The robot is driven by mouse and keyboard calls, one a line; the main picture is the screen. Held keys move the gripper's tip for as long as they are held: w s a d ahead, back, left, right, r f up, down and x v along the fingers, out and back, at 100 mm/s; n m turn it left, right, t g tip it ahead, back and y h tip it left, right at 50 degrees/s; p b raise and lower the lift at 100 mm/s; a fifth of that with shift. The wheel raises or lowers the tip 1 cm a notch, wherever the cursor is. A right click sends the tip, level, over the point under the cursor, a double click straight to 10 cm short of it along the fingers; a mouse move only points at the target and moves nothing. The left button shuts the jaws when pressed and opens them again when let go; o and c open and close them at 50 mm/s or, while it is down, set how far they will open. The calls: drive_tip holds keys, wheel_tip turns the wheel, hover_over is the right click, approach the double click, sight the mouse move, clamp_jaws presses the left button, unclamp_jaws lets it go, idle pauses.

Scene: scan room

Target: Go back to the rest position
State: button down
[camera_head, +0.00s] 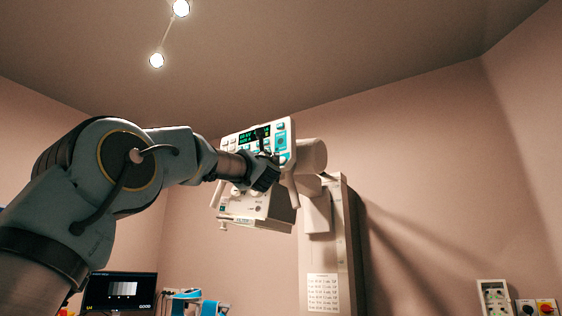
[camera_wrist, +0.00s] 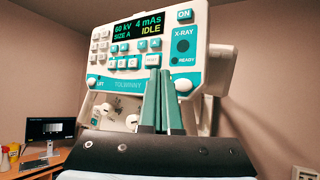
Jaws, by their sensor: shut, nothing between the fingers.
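My gripper (camera_head: 263,158) is at the end of my outstretched arm, in front of the X-ray unit's control panel (camera_head: 285,128). In the wrist view my gripper's two teal fingers (camera_wrist: 158,76) point up side by side, shut with nothing between them. They overlap the lower middle of the control panel (camera_wrist: 128,68). I cannot tell whether the tips touch it. The panel's display (camera_wrist: 137,27) reads 60 kV, 4 mAs, SIZE A and IDLE. An ON button (camera_wrist: 184,15) and an X-RAY button (camera_wrist: 183,46) are on its right side.
The unit's upright column (camera_head: 320,250) stands right of my gripper, with a printed sheet (camera_head: 322,293) on it. A monitor (camera_head: 120,291) is at the lower left. Wall switch boxes (camera_head: 494,297) are at the lower right. The space above my arm is clear.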

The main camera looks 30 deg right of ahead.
drive_tip(key=w+a+f+m+g+y, duration=0.1)
drive_tip(key=w+f+m+g, duration=0.2)
drive_tip(key=f+m, duration=0.6)
drive_tip(key=w+a+f+m+g, duration=0.1)
drive_tip(key=w+f+m+g, duration=0.25)
drive_tip(key=f, duration=0.85)
drive_tip(key=w+a+f+m+g+y, duration=0.1)
drive_tip(key=a+f+m+y, duration=0.2)
drive_tip(key=f, duration=0.4)
drive_tip(key=a+f+m+g, duration=0.1)
drive_tip(key=a+f+m, duration=0.1)
drive_tip(key=a+f, duration=0.4)
drive_tip(key=w+a+f+m+g+y, duration=0.1)
drive_tip(key=a+f+m+g+y, duration=0.15)
drive_tip(key=f, duration=0.55)
drive_tip(key=s+a+f+m+g+y, duration=0.2)
drive_tip(key=s+a+f+m+g, duration=0.15)
drive_tip(key=s+a+f, duration=0.65)
drive_tip(key=s+a+f+m+g+y, duration=0.25)
drive_tip(key=s+a+f+m, duration=0.25)
drive_tip(key=a+f, duration=0.85)
drive_tip(key=s+a+f+m+g, duration=0.1)
drive_tip(key=s+a+f, duration=0.2)
drive_tip(key=s, duration=0.3)
drive_tip(key=s+a+f+m+g+y, duration=0.1)
drive_tip(key=s+a+f+m+g, duration=0.1)
drive_tip(key=s, duration=0.3)
drive_tip(key=shift+s+a+f, duration=0.4)
drive_tip(key=shift+a+f, duration=0.2)
drive_tip(key=shift+f, duration=0.15)
